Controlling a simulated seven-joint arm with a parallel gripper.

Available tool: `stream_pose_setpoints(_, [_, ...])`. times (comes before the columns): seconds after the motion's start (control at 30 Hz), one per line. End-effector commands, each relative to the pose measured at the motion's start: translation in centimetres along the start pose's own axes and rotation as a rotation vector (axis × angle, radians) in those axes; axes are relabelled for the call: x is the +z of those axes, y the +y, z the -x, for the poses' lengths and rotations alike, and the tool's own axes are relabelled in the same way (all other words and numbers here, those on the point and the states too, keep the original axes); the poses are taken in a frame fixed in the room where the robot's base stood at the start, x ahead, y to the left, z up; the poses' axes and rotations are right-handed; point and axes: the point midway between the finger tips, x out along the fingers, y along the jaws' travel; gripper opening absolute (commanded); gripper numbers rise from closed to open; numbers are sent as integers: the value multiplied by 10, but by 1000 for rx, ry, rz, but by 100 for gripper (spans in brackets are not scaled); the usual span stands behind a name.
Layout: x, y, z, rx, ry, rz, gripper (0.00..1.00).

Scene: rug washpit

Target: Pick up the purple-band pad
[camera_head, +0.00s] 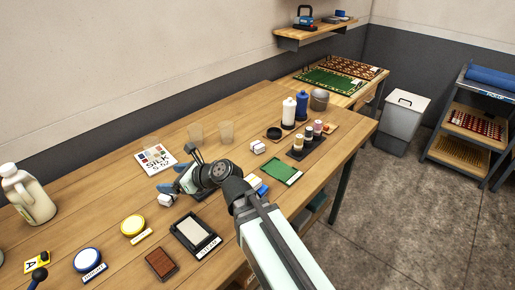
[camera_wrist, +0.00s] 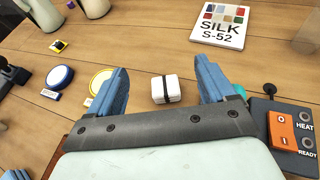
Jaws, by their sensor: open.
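A small white pad with a black band (camera_wrist: 166,89) lies on the table between my fingers in the wrist view. It also shows in the head view (camera_head: 165,200), beside the gripper. My gripper (camera_wrist: 163,78) is open and empty, with blue fingers on either side of that pad in the picture; I cannot tell its height above it. In the head view my gripper (camera_head: 180,182) is over the middle of the wooden table. Another small white pad (camera_head: 258,147) stands farther right, apart from the gripper; its narrow band looks reddish or purple, too small to be sure.
A SILK S-52 swatch card (camera_head: 155,158) lies behind my gripper. A device with an orange switch (camera_wrist: 281,130) is close at right in the wrist view. Blue (camera_head: 87,260) and yellow (camera_head: 132,226) round tins, a green card (camera_head: 281,170) and bottles (camera_head: 289,112) stand around.

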Motion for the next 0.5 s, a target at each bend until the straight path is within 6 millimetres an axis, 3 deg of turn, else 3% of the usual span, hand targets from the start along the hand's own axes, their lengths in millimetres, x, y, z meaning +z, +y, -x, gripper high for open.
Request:
stream_pose_setpoints(0.17, [0, -26, 18, -45, -8, -11, 83])
stream_pose_setpoints(0.27, [9, -52, 30, -84, -20, -13, 83])
stream_pose_setpoints(0.37, [23, -87, 38, -124, -35, -13, 83])
stream_pose_setpoints(0.5, [47, -154, 47, -197, -33, 8, 83])
